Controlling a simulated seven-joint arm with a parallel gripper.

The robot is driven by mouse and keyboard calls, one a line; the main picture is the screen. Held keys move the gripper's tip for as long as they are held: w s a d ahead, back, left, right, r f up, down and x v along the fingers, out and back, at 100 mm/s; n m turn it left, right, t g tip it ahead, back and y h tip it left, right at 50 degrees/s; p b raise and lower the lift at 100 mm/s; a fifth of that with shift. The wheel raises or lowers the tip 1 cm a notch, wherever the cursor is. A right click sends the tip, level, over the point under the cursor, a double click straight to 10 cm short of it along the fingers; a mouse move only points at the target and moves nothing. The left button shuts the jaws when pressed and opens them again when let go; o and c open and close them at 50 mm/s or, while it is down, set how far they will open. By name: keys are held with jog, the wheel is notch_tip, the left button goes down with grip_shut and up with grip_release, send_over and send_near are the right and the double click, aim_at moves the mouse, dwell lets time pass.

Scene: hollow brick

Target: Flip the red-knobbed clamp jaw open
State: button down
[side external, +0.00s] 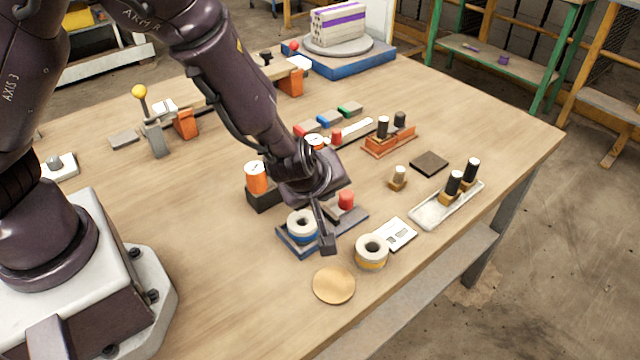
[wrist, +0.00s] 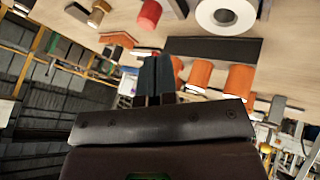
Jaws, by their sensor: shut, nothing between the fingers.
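A red ball knob (side external: 293,45) shows at the far back of the table, by the front left corner of the blue base under the turntable. It looks like the red-knobbed clamp jaw, but it is too small to tell its hinge or how the jaw stands. My gripper (side external: 326,245) is far from it, at the near side of the table above the blue fixture (side external: 295,245). Its fingers are together and empty, pointing down. In the wrist view the closed fingers (wrist: 156,80) show in the middle; I cannot make out the red ball knob there.
A hollow brick (side external: 338,22) sits on the turntable. A yellow-knobbed lever (side external: 139,92) stands at the left. Bare tabletop lies at the front left.

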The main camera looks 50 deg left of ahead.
jog(key=shift+v, duration=1.1)
jog(key=shift+f, duration=0.1)
jog(key=s+d+r+m+g+h, duration=0.55)
jog(key=s+r+m+h, duration=0.2)
jog(key=s+m, duration=0.3)
jog(key=s+a+r+m+t+y, duration=0.2)
jog(key=s+a+r, duration=0.1)
jog(key=a+r, duration=0.4)
jog(key=s+a+r+m+t+y, duration=0.2)
jog(key=s+a+r, duration=0.2)
jog(key=a+r, duration=0.4)
jog(key=shift+s+a+r, duration=0.2)
jog(key=shift+r, duration=0.15)
